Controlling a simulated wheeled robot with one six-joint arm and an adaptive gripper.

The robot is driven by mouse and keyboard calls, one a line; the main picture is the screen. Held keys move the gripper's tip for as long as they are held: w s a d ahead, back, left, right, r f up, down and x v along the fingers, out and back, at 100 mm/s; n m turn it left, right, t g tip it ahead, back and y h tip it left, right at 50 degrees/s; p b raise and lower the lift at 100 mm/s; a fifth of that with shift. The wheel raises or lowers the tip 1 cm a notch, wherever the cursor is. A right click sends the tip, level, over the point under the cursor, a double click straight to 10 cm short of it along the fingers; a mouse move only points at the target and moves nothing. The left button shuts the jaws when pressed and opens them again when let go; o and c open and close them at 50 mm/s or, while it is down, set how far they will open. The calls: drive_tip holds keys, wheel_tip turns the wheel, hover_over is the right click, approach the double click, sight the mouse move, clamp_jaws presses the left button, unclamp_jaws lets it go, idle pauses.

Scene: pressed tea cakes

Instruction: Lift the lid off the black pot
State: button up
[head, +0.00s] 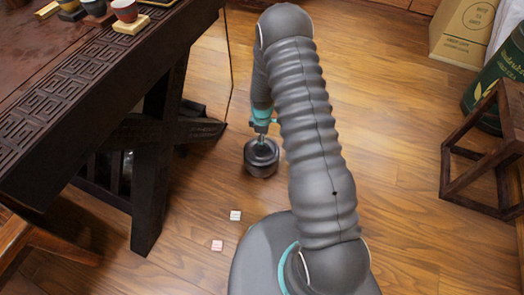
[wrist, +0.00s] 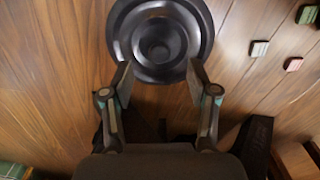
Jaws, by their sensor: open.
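The black pot (head: 262,162) stands on the wooden floor in the head view, right of the table leg. In the wrist view it is a glossy dark round shape (wrist: 202,42) with concentric rings and a raised round middle, seen from above. I cannot clearly make out the seam between lid and pot. My gripper (head: 262,141) points down over the pot's top in the head view. In the wrist view my gripper (wrist: 160,73) is open, its two fingertips apart at the near part of the pot's top, with nothing held between them. Whether the fingers touch the lid is unclear.
A dark carved table (head: 75,95) with cups on it stands at left. Small white (head: 235,215) and pink (head: 217,245) blocks lie on the floor. A dark wooden stool (head: 490,160), a green tin (head: 495,85) and a cardboard box (head: 465,30) are at right. Floor between is clear.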

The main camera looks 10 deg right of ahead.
drive_tip(key=shift+a+f, duration=0.2)
drive_tip(key=shift+f, duration=2.45)
clamp_jaws()
